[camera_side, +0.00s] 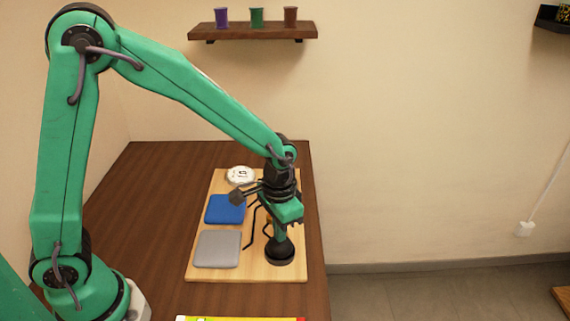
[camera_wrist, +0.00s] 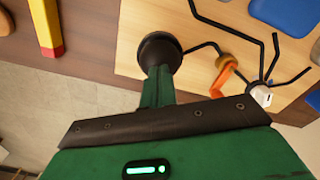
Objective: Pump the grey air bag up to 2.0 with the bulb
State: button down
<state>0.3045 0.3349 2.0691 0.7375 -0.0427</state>
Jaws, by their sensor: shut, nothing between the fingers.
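The grey air bag (camera_side: 217,249) lies flat-looking on the front left of a light wooden board. The black bulb (camera_side: 279,252) stands at the board's front right; it also shows in the wrist view (camera_wrist: 160,48). My gripper (camera_side: 280,238) points down over the bulb, shut and empty. In the wrist view its closed green fingertips (camera_wrist: 157,72) overlap the bulb's near side; I cannot tell whether they press on it. A round white gauge (camera_side: 241,175) sits at the back of the board; its reading is too small to tell.
A blue bag (camera_side: 225,209) lies behind the grey one. Black tubes (camera_wrist: 228,22) run across the board to a white fitting (camera_wrist: 262,96), near an orange lever (camera_wrist: 223,77). A yellow and red bar (camera_wrist: 46,24) lies beside the board. The table's left side is clear.

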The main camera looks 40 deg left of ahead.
jog(key=shift+r, duration=1)
jog(key=shift+f, duration=0.4)
jog(key=shift+f, duration=0.35)
jog(key=shift+f, duration=0.9)
jog(key=shift+r, duration=1.6)
jog(key=shift+f, duration=0.35)
jog(key=shift+f, duration=0.35)
